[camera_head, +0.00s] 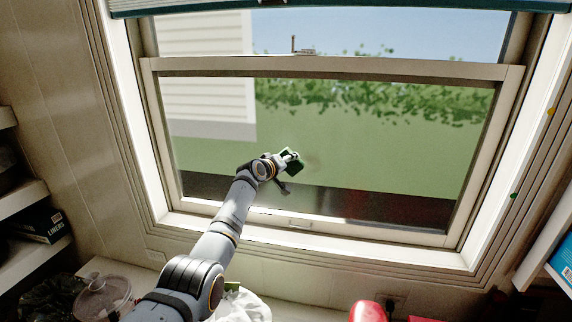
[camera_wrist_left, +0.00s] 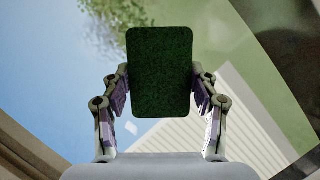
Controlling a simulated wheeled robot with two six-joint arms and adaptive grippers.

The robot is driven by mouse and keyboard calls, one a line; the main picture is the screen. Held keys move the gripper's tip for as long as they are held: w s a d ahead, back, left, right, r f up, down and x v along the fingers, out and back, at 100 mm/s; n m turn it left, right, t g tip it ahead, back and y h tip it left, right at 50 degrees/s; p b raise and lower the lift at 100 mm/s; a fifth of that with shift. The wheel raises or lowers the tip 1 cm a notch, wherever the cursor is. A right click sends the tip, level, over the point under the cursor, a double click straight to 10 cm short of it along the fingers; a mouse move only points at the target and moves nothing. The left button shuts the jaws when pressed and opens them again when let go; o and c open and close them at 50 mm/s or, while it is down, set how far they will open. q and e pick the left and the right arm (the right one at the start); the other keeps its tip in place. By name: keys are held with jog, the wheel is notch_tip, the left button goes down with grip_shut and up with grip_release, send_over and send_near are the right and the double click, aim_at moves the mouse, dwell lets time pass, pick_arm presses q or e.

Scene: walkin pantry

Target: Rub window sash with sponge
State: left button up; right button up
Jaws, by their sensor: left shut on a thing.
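The window sash (camera_head: 330,67) is a pale frame around a large glass pane, with greenery and a house wall seen through it. My left arm reaches from the bottom of the head view to the middle of the lower pane. My left gripper (camera_head: 285,168) is shut on a dark green sponge (camera_head: 291,160). In the left wrist view the sponge (camera_wrist_left: 160,72) is a rounded rectangle between the two fingers of my gripper (camera_wrist_left: 162,105). The sponge appears in front of the glass; I cannot tell whether it touches. My right gripper is not in view.
Shelves with boxes (camera_head: 40,222) stand at the left, and another shelf (camera_head: 545,245) is at the right. A clear-lidded container (camera_head: 103,297), a white bag (camera_head: 243,306) and a red object (camera_head: 367,311) are below the window. The space before the pane's right half is clear.

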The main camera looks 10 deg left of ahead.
pick_arm(q)
jog(key=d, duration=0.1)
jog(key=d+p, duration=0.1)
jog(key=d, duration=0.1)
jog(key=shift+d+r, duration=0.2)
jog(key=shift+r, duration=0.2)
jog(key=shift+d+f, duration=0.1)
jog(key=shift+f, duration=0.15)
jog(key=shift+d+p, duration=0.95)
jog(key=shift+d, duration=2.35)
jog(key=shift+d+f+b, duration=0.15)
jog(key=shift+d+b, duration=0.3)
jog(key=shift+d, duration=0.5)
jog(key=shift+d+b, duration=0.45)
jog(key=shift+d, duration=0.1)
jog(key=shift+d+r, duration=0.2)
jog(key=shift+r, duration=0.05)
jog(key=shift+r+p, duration=0.1)
jog(key=shift+p, duration=0.55)
jog(key=shift+d, duration=0.1)
jog(key=shift+a+p, duration=0.6)
jog(key=shift+a, duration=0.15)
jog(key=shift+a+f, duration=0.15)
jog(key=shift+a, duration=0.4)
jog(key=shift+a+f, duration=0.15)
jog(key=shift+a, duration=0.4)
jog(key=shift+a+b, duration=0.65)
jog(key=shift+a, duration=0.8)
jog(key=shift+w+a+r, duration=0.1)
jog(key=shift+a, duration=0.2)
